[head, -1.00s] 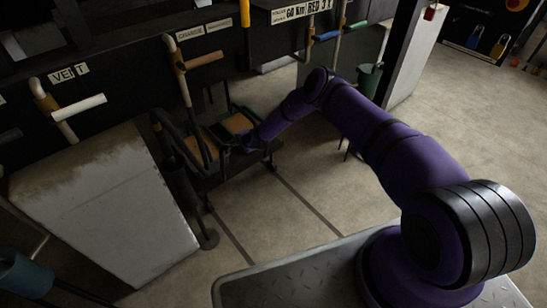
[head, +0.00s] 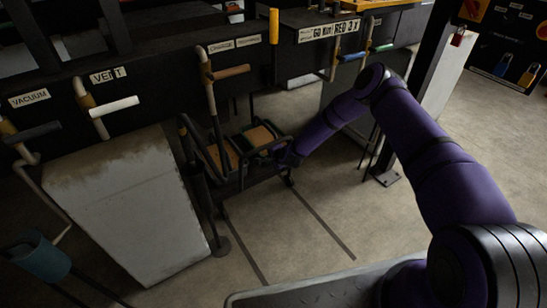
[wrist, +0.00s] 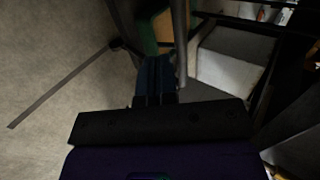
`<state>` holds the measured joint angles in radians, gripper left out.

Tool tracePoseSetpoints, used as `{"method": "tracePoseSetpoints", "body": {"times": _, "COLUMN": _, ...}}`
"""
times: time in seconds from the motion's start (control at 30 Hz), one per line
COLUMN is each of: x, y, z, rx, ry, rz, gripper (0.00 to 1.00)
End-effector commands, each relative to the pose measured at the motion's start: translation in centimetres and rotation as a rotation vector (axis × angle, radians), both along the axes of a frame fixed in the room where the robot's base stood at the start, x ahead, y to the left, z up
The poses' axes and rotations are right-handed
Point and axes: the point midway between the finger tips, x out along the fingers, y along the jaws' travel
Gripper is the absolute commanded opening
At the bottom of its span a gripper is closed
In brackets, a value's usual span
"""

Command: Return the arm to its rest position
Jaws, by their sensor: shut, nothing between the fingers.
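My purple arm reaches from the lower right of the head view out to the middle. My gripper (head: 281,158) is at its far end, small and dark, beside a low black-framed stand with brown boards (head: 258,137). In the wrist view my gripper (wrist: 155,75) shows as dark fingers close together, with nothing seen between them. A grey bar and a green-edged part of the stand (wrist: 150,32) lie just beyond the fingers. I cannot tell whether the gripper touches the stand.
A large white block (head: 130,205) stands at left. Above it are pipes with a white handle (head: 114,106) and a brown handle (head: 230,71), under labels such as VENT (head: 108,75). A blue-green bucket (head: 40,258) is at lower left. Open floor (head: 290,225) lies in front of the stand.

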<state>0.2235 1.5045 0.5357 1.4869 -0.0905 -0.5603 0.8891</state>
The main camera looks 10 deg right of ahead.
Motion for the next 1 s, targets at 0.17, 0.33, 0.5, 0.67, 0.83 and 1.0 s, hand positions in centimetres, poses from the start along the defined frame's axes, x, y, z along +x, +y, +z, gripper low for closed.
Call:
{"method": "tracePoseSetpoints", "body": {"times": 0.17, "x": -1.3, "y": -0.5, "z": 1.1, "rx": 0.000, "ry": 0.001, "rz": 0.000, "gripper": 0.00}}
{"method": "tracePoseSetpoints", "body": {"times": 0.33, "x": -1.7, "y": -0.7, "z": 1.4, "rx": -0.001, "ry": 0.000, "rz": -0.001, "gripper": 0.00}}
{"method": "tracePoseSetpoints", "body": {"times": 0.5, "x": -1.4, "y": -0.7, "z": 2.4, "rx": -0.013, "ry": -0.004, "rz": 0.016, "gripper": 0.00}}
{"method": "tracePoseSetpoints", "body": {"times": 0.67, "x": -0.7, "y": -0.9, "z": 6.5, "rx": -0.072, "ry": -0.013, "rz": 0.089, "gripper": 0.00}}
{"method": "tracePoseSetpoints", "body": {"times": 0.83, "x": -0.4, "y": -1.4, "z": 12.8, "rx": -0.169, "ry": -0.017, "rz": 0.196, "gripper": 0.00}}
{"method": "tracePoseSetpoints", "body": {"times": 1.0, "x": -0.8, "y": -2.0, "z": 18.9, "rx": -0.271, "ry": -0.019, "rz": 0.295, "gripper": 0.00}}
